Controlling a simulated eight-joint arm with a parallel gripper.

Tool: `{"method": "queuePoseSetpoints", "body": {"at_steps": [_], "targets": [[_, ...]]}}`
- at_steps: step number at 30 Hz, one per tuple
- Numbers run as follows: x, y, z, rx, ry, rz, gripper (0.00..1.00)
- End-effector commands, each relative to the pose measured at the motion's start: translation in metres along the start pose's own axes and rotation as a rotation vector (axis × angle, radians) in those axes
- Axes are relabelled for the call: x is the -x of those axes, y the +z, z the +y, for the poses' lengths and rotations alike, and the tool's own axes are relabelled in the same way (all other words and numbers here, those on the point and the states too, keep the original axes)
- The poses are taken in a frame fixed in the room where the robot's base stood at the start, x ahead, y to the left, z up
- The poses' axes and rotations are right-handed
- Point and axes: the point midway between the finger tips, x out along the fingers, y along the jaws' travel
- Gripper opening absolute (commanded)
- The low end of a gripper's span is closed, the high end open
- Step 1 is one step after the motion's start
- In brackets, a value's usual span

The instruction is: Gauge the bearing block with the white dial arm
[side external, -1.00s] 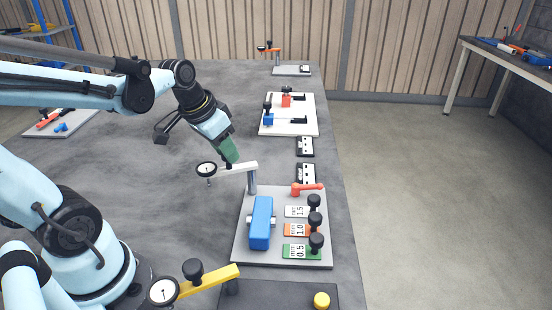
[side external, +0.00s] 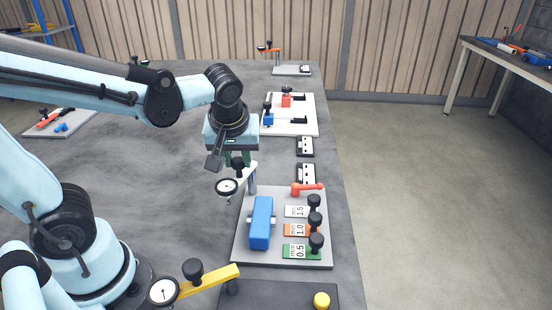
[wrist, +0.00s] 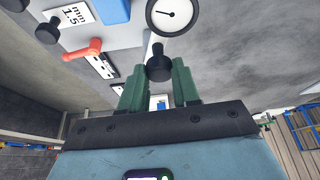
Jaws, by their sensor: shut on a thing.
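The bearing block (side external: 262,222) is blue, with a pale shaft stub at its sides, and stands on a light grey plate (side external: 243,257). The white dial arm (side external: 249,172) is on a metal post at the plate's far left corner. Its round dial (side external: 227,187) hangs beyond and left of the block, apart from it. My gripper (side external: 238,160) is shut on the arm's black knob (side external: 238,169), its green fingers on either side. The wrist view shows the knob (wrist: 158,66) between the fingers, the dial (wrist: 172,14) and part of the block (wrist: 113,10).
An orange-red lever (side external: 308,189) and gauges labelled 1.5, 1.0 and 0.5 (side external: 300,250) with black knobs stand right of the block. A yellow dial arm (side external: 210,281) is at the near edge. A white board (side external: 289,129) lies farther back. The table's left middle is clear.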

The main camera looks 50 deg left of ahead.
Motion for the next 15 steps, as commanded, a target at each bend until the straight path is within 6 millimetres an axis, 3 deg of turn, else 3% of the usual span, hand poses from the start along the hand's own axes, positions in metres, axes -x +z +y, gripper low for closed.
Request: {"method": "queuePoseSetpoints", "body": {"at_steps": [15], "targets": [[0.002,0.004,0.027,0.435,-0.182,-0.003,0.00]]}}
